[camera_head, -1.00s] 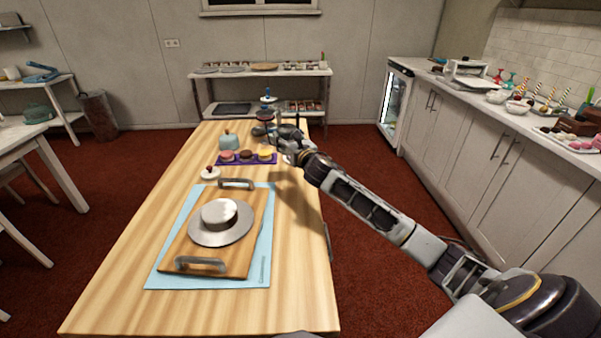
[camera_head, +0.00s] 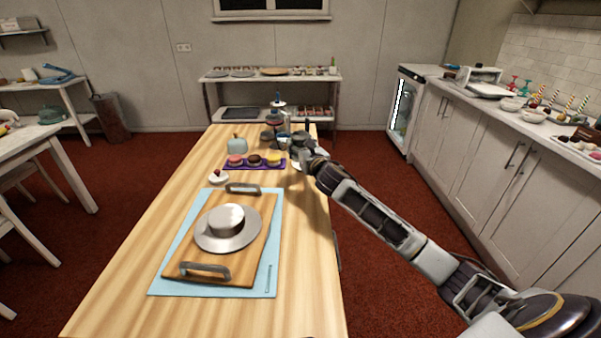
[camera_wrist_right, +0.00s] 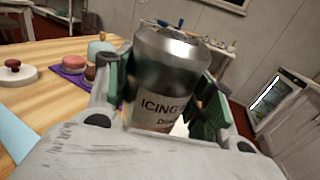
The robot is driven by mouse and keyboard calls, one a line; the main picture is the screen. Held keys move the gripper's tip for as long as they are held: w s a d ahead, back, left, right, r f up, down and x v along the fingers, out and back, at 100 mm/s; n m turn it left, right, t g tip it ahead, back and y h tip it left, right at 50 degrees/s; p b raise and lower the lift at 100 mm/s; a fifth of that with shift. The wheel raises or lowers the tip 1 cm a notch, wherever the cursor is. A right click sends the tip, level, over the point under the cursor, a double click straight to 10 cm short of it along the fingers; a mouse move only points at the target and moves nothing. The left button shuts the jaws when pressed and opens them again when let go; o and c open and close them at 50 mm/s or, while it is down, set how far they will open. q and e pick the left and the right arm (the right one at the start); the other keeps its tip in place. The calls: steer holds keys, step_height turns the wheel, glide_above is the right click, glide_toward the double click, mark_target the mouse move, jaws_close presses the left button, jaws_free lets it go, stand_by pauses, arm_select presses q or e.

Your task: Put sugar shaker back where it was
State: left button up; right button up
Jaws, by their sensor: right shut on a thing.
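The sugar shaker (camera_wrist_right: 165,88) is a metal can with a domed steel top and a label reading "ICING". It fills the middle of the right wrist view, between the green-padded fingers. My right gripper (camera_head: 300,146) is shut on it at the far right part of the wooden table. In the head view the shaker is hard to make out among the fingers. The wrist view does not show clearly whether its base touches the table. My left gripper is not in view.
A purple tray (camera_head: 230,166) of small cakes and a pale blue-green domed thing (camera_head: 237,146) stand left of the gripper. Several jars and a stand (camera_head: 268,136) are close behind it. A board with a metal turntable (camera_head: 218,238) lies nearer me. The table's right edge is close.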

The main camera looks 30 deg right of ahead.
step_height(320, 180, down, 4)
steer(key=shift+f+b, duration=0.1)
steer(key=shift+b, duration=0.5)
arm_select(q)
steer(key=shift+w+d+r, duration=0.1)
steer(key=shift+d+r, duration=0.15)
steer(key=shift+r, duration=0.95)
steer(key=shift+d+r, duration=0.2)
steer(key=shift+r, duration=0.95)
arm_select(e)
steer(key=shift+f, duration=0.45)
steer(key=shift+f, duration=0.15)
steer(key=shift+f+b, duration=0.25)
steer(key=shift+b, duration=0.05)
steer(key=shift+f+b, duration=0.3)
steer(key=shift+f, duration=1.2)
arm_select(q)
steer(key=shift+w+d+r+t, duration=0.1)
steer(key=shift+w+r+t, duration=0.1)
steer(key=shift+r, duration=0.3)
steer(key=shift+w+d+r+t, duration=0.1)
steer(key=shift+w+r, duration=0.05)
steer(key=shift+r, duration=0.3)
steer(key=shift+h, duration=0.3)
